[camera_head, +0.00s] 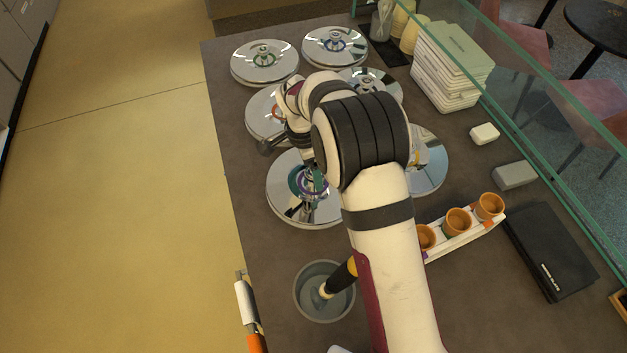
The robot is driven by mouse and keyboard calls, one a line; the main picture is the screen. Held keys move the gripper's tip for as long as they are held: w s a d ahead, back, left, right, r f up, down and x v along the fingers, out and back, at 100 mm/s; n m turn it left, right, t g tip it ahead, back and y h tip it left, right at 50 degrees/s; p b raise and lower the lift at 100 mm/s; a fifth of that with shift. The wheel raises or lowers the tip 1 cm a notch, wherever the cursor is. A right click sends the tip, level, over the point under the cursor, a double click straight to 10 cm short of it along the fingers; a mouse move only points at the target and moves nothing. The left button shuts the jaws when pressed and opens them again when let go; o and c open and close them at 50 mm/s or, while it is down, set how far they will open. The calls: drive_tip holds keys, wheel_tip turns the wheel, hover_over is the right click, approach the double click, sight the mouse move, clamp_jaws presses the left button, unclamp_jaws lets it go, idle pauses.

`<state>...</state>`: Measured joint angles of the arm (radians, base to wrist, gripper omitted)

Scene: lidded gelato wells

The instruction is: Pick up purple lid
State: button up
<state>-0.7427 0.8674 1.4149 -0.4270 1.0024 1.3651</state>
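Several shiny round metal lids with knobs cover the wells. The near-left lid (286,208) shows a purple ring around its knob, with teal tones beside it. My gripper (309,184) points down over this lid, at or close to the knob. It is small and partly hidden by my wrist, so I cannot tell whether its fingers are open, shut or touching the knob. The back-right lid (335,48) also has a purple-blue ring. The middle-left lid (260,118) is partly covered by my wrist, and its ring colour is unclear.
A green-ringed lid (250,64) and a yellow-marked lid (433,172) are nearby. A grey bowl (299,299) with a dark-handled tool stands in front. Orange cups (457,221) sit in a white holder. White boxes (450,70) and a glass screen (560,105) line the right.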

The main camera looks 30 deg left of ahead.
drive_tip(key=shift+f, duration=0.25)
clamp_jaws()
drive_tip(key=shift+r, duration=0.1)
idle(1.2)
